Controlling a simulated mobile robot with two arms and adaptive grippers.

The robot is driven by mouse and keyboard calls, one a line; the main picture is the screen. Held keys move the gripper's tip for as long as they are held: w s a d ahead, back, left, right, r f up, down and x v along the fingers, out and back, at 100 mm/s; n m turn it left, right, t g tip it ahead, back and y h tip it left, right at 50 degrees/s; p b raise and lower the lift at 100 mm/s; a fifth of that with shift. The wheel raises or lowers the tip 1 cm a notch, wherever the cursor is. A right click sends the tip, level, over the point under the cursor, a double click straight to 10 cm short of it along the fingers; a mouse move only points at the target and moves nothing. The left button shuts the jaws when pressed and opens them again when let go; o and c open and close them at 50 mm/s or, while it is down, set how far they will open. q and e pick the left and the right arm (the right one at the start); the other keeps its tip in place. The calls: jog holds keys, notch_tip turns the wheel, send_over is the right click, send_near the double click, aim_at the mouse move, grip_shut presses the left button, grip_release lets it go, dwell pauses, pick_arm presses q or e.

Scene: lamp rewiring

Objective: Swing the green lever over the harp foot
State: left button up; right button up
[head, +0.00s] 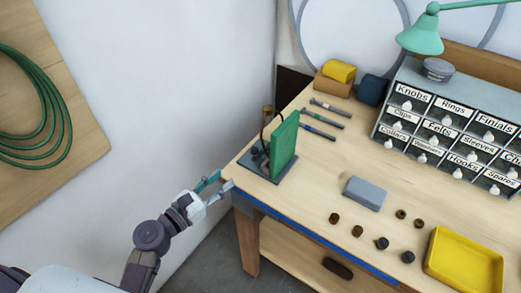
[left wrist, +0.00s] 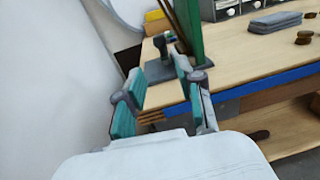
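A tall green upright slab (head: 285,146), which looks like the green lever, stands on a dark base plate (head: 262,178) at the bench's near left corner. A thin dark curved rod and a brass-topped post (head: 267,112) are beside it; I cannot make out the harp foot clearly. The green slab (left wrist: 190,30) also shows in the left wrist view, beyond the fingers. My left gripper (head: 222,180) is open and empty, just off the bench's left edge, left of the base and not touching it. Its teal-padded fingers are apart in the left wrist view (left wrist: 158,72). My right gripper is out of view.
A grey block (head: 364,193), several small dark and brown knobs (head: 357,231) and a yellow tray (head: 465,263) lie on the bench to the right. Tools (head: 318,131) lie behind the base. A labelled drawer cabinet (head: 450,125) and green lamp (head: 422,36) stand at the back.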

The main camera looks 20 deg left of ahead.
aim_at(251, 154)
pick_arm(q)
jog(key=p+x, duration=0.3)
jog(key=x, duration=1.1)
jog(key=shift+s+r, duration=0.1)
jog(key=shift+c, duration=1)
grip_shut()
